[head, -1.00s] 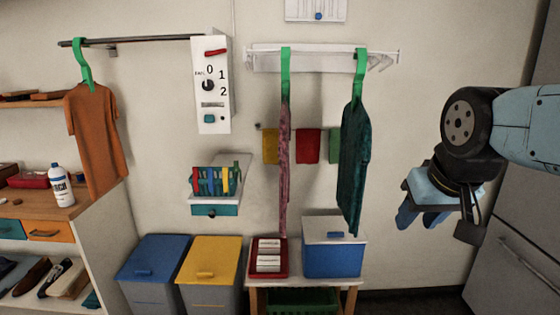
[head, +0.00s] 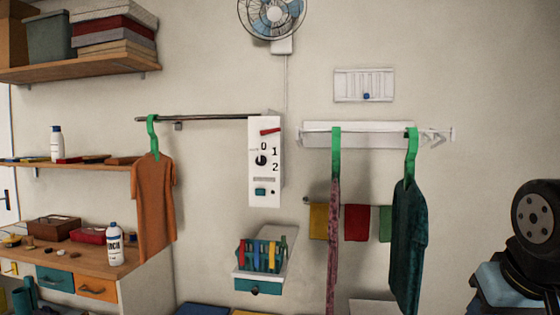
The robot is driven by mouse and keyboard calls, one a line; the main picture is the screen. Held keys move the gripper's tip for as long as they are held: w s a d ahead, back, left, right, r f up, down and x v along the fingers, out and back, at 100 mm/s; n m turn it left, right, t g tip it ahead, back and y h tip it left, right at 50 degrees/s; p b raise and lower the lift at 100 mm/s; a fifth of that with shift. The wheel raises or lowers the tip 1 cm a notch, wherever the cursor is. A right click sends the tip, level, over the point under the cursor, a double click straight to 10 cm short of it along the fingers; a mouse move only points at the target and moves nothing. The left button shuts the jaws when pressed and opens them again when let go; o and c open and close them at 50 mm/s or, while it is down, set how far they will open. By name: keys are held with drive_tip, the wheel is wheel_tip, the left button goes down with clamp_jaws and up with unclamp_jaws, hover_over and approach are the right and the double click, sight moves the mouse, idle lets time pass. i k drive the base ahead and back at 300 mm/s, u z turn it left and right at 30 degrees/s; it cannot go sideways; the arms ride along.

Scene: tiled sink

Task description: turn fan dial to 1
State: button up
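The fan dial (head: 261,160) is a small dark round knob on a white control box (head: 264,187) on the wall, with 0, 1 and 2 printed around it. Which number it points to is too small to tell. A red lever (head: 270,131) sits above the dial and a teal button (head: 260,192) below it. A wall fan (head: 271,15) hangs above, partly cut by the top edge. Part of my gripper (head: 497,290) shows at the lower right, well away from the dial; its fingertips are out of view.
An orange shirt (head: 154,210) hangs from a rod (head: 195,119) left of the box. A teal garment (head: 408,235) and a pink one (head: 333,245) hang from a white rack (head: 365,135) to the right. A holder with coloured items (head: 262,257) is below the box.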

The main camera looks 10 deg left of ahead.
sight(261, 160)
drive_tip(key=u, duration=0.55)
drive_tip(key=k, duration=1.3)
drive_tip(key=u, duration=0.85)
drive_tip(key=i, duration=1.65)
drive_tip(key=z, duration=0.8)
